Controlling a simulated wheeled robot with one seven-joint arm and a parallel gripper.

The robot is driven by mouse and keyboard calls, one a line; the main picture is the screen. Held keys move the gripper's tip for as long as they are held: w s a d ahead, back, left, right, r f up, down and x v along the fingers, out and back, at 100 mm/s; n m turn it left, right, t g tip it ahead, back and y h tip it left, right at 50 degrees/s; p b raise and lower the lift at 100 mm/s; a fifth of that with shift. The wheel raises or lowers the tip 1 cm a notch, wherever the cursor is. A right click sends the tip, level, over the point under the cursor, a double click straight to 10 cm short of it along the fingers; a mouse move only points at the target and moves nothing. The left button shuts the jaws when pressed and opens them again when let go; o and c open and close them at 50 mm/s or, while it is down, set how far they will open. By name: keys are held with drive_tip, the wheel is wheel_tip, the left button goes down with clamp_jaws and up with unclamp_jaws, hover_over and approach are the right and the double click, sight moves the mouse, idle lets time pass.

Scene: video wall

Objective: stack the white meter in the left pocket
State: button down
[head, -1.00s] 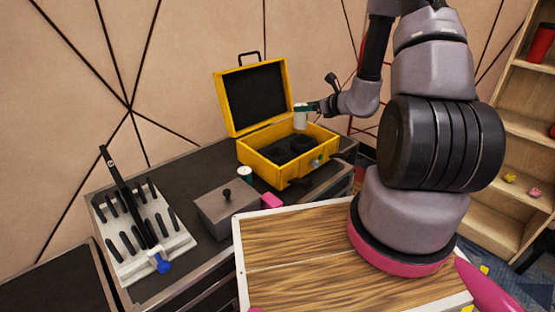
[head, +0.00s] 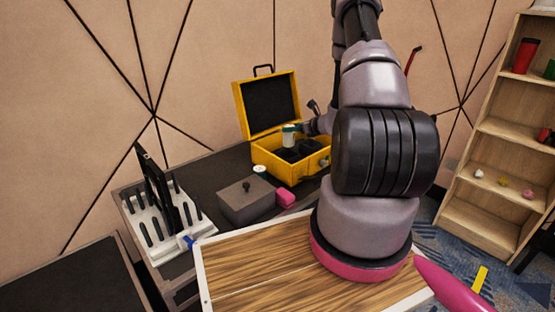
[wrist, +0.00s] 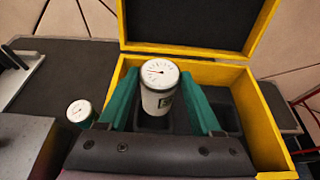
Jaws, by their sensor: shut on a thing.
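A white meter (wrist: 158,92) with a round dial on top is upright between the green fingers of my gripper (wrist: 160,82), which is shut on it. In the head view the held meter (head: 289,136) is over the open yellow case (head: 272,158). The wrist view shows it over the left pocket (wrist: 150,122) of the dark insert, with the right pocket (wrist: 228,112) beside it. The meter and the gripper hide much of the left pocket; I cannot tell how far down the meter's bottom reaches. A second dial-topped meter (wrist: 80,112) stands outside the case, on the left.
The case's raised lid (head: 268,106) stands behind the pockets. A grey box (head: 246,200) with a knob and a pink block (head: 285,197) are in front of the case. A white rack (head: 160,222) of dark tools is at left. A wooden shelf (head: 490,150) is at right.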

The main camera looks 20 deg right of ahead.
sight(292, 145)
drive_tip(key=f, duration=0.3)
drive_tip(key=shift+a+f, duration=0.2)
drive_tip(key=shift+f, duration=2.3)
drive_tip(key=shift+f, duration=0.35)
drive_tip(key=shift+c, duration=0.3)
unclamp_jaws()
drive_tip(key=shift+d, duration=0.1)
drive_tip(key=shift+r, duration=0.1)
